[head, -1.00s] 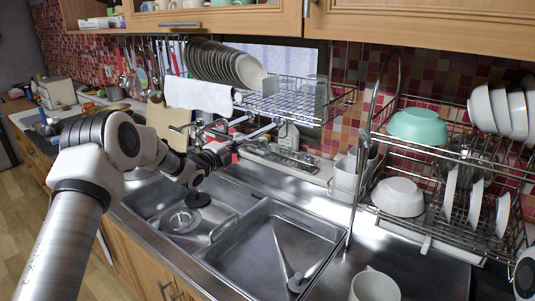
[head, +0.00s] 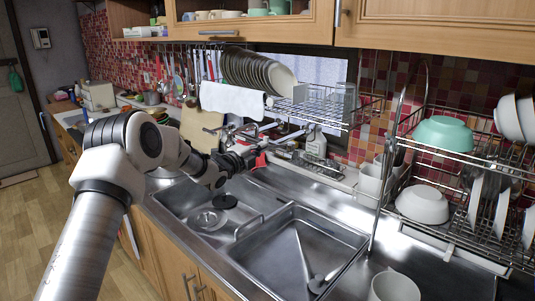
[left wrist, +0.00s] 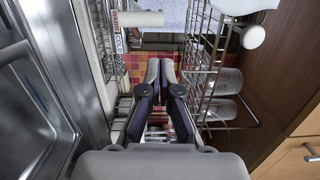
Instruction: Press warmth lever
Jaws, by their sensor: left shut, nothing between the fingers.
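My left gripper (head: 250,158) reaches over the back of the sink, close to the metal tap (head: 238,132) on the wall side. In the left wrist view, its two dark fingers (left wrist: 160,68) are shut with nothing between them. A red and white label (left wrist: 118,32) with lettering, partly readable as warm, lies to the left of the fingertips there. A pale cylinder (left wrist: 142,18) sticks out beside it, apart from the fingertips; I cannot tell whether it is the warmth lever. In the head view the gripper and tap overlap, so contact is unclear. My right gripper is not in view.
The steel sink (head: 268,222) lies below the gripper. A wire rack (head: 340,108) with plates and a white towel (head: 232,98) hangs above the tap. A tall dish rack (head: 455,165) stands at the right. A cup (head: 394,286) stands on the front counter.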

